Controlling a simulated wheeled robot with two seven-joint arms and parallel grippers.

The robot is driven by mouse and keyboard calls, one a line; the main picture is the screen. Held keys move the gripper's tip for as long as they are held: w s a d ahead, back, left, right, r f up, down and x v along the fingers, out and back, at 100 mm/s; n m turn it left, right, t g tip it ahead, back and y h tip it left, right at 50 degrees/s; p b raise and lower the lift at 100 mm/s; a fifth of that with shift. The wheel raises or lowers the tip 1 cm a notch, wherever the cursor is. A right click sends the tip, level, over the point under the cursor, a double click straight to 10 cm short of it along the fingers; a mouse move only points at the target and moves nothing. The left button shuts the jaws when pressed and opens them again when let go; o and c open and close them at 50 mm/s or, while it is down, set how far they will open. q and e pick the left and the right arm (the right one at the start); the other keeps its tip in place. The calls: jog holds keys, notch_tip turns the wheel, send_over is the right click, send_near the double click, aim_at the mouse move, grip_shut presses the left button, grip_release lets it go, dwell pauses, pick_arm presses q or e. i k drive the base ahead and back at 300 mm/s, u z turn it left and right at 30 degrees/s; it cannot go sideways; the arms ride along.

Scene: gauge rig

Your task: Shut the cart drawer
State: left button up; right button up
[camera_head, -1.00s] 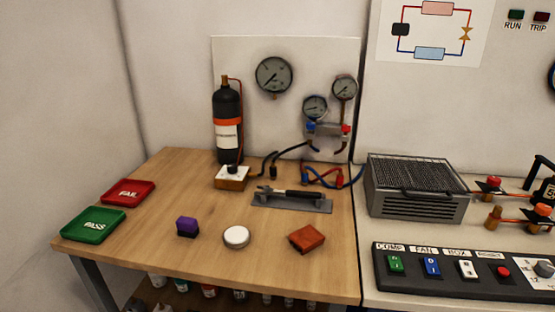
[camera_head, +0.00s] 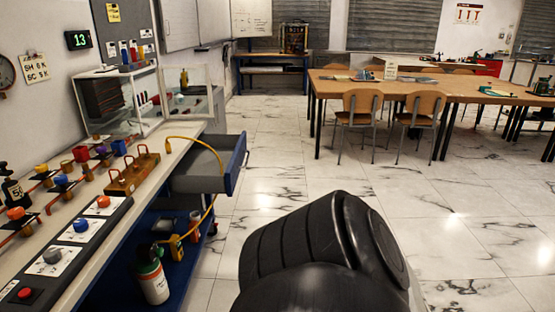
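The cart drawer (camera_head: 196,168) stands pulled out, grey inside with a blue front panel (camera_head: 236,164). It juts right from under the bench top, over the open floor. A yellow cable (camera_head: 212,150) runs over the drawer and hangs down to the shelf below. The blue cart (camera_head: 206,228) carries it; much of the cart is hidden behind the bench. Neither gripper shows. A large black arm part of mine fills the lower middle, to the right of and nearer than the drawer.
A bench with a control panel (camera_head: 74,240) and valves runs along the left. A bottle (camera_head: 151,275) and a yellow tool (camera_head: 176,248) are on the cart's lower shelf. The marble floor (camera_head: 290,150) right of the drawer is clear. Chairs (camera_head: 360,115) and a long table (camera_head: 430,86) stand farther back.

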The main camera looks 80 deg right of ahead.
aim_at(199, 171)
jog(key=z, duration=2.8)
jog(key=k, duration=0.6)
jog(key=z, duration=0.6)
jog(key=i, duration=1.8)
jog(key=u, duration=1.5)
jog(key=i, duration=0.95)
jog(key=u, duration=0.8)
jog(key=i, duration=0.4)
jog(key=u, duration=0.05)
